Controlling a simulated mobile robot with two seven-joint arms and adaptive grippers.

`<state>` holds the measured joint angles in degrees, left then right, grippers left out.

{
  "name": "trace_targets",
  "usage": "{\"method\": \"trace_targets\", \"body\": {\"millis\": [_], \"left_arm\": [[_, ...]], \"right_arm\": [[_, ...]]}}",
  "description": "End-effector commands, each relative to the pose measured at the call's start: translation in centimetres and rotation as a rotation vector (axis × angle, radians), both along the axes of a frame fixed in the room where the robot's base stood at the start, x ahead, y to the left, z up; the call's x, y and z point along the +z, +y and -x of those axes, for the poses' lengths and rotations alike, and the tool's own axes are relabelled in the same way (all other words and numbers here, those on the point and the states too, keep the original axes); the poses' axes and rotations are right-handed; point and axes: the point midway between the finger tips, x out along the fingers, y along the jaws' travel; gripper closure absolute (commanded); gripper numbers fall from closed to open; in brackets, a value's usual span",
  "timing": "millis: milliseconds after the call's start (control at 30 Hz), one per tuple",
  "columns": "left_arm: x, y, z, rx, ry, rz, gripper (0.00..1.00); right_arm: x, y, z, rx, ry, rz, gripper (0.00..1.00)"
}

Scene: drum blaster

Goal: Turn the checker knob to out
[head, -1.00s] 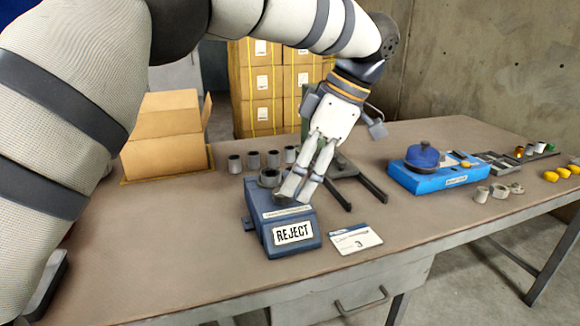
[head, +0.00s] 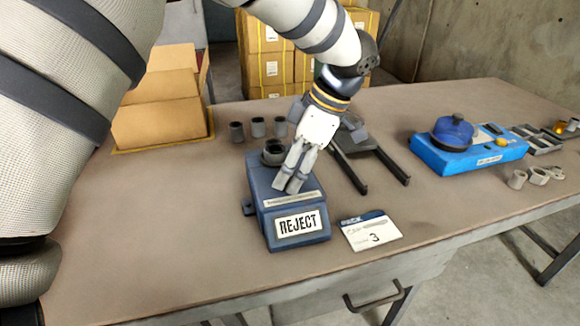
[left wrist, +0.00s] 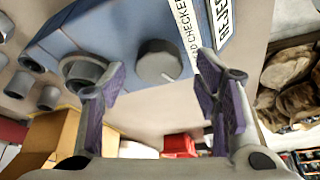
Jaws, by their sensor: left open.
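The checker is a blue-grey box (head: 258,205) with a REJECT plate (head: 298,224) on its sloped front. Its dark grey round knob (left wrist: 158,62) shows in the left wrist view on the blue face, beside the label strip. A dark pointer mark on the knob cannot be read clearly. My left gripper (head: 289,186) points down over the checker's top, and its fingers hide the knob in the head view. In the left wrist view the gripper (left wrist: 163,82) is open, its purple-padded fingers apart on either side of the knob, with no clear contact. My right gripper is not in view.
A ringed socket (head: 273,152) sits on the checker behind the fingers. Several grey cups (head: 258,127) stand behind it. A white card (head: 370,232) lies to its right, near a dark forked stand (head: 348,170). A blue device (head: 465,158) stands farther right.

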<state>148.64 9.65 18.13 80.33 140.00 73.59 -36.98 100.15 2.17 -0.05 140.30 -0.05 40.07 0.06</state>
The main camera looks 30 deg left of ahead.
Motion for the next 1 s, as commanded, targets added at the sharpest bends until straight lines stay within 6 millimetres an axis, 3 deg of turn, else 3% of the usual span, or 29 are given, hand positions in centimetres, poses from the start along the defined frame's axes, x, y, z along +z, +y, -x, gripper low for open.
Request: {"method": "trace_targets", "body": {"millis": [333, 533, 1000], "left_arm": [[-0.67, 0.25, 0.13, 0.0, -0.001, 0.0, 0.46], [-0.67, 0.25, 0.12, 0.0, -0.001, 0.0, 0.91], [-0.66, 0.26, 0.04, 0.099, 0.0, 0.002, 0.91]], "right_arm": [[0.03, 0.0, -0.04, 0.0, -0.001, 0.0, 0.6], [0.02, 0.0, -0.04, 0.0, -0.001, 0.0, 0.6], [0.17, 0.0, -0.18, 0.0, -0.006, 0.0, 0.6]]}}
